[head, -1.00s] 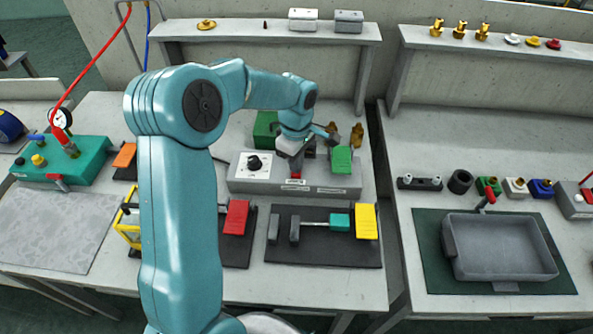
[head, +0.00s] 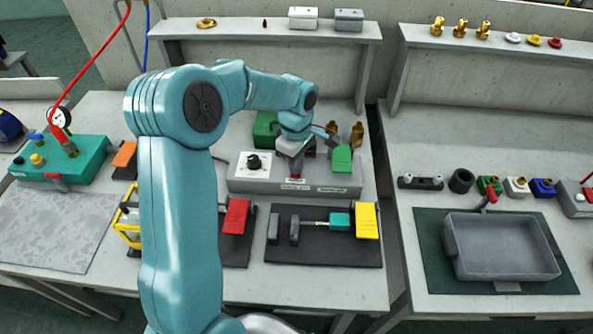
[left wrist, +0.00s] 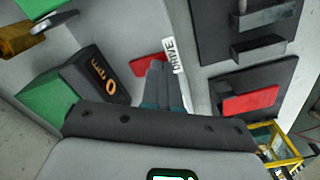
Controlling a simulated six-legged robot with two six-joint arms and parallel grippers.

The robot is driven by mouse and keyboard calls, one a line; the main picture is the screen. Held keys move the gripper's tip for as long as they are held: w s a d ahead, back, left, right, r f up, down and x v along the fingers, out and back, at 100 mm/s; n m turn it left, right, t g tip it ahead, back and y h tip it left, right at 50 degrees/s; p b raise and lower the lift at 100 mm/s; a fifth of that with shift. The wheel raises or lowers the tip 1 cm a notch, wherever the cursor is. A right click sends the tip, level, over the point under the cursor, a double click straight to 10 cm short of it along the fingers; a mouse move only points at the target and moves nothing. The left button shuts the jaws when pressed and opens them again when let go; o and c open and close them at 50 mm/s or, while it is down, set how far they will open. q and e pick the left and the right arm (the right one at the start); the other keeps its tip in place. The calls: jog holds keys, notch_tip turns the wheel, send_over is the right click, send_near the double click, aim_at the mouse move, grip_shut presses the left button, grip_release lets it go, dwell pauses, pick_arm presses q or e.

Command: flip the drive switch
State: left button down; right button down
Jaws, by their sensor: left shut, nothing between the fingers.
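The grey control box (head: 330,180) carries a red drive switch (left wrist: 146,65) beside a white label (left wrist: 174,55) reading DRIVE. My left gripper (head: 295,172) is shut and empty, pointing down at the switch. In the left wrist view its fingertips (left wrist: 160,75) cover part of the red piece, so I cannot tell whether they touch it. A green box (head: 265,130) behind has a black face (left wrist: 100,75) showing OFF in orange. My right gripper is not in view.
A black knob (head: 254,162) on a white plate sits left of the switch. A green block (head: 342,158) stands close on the right. Black boards with a red piece (head: 236,216) and a yellow piece (head: 366,221) lie in front.

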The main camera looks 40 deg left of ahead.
pick_arm(q)
jog(key=shift+f+b, duration=0.5)
jog(key=shift+f, duration=0.2)
jog(key=shift+s+r, duration=0.1)
jog(key=shift+r+p, duration=0.45)
notch_tip(320, 180, up, 2)
jog(key=shift+r+p, duration=0.25)
jog(key=shift+p, duration=0.5)
notch_tip(320, 180, up, 2)
jog(key=shift+r+p, duration=0.1)
jog(key=shift+p, duration=0.65)
jog(key=shift+r+p, duration=0.4)
jog(key=shift+r, duration=0.25)
jog(key=shift+r, duration=0.1)
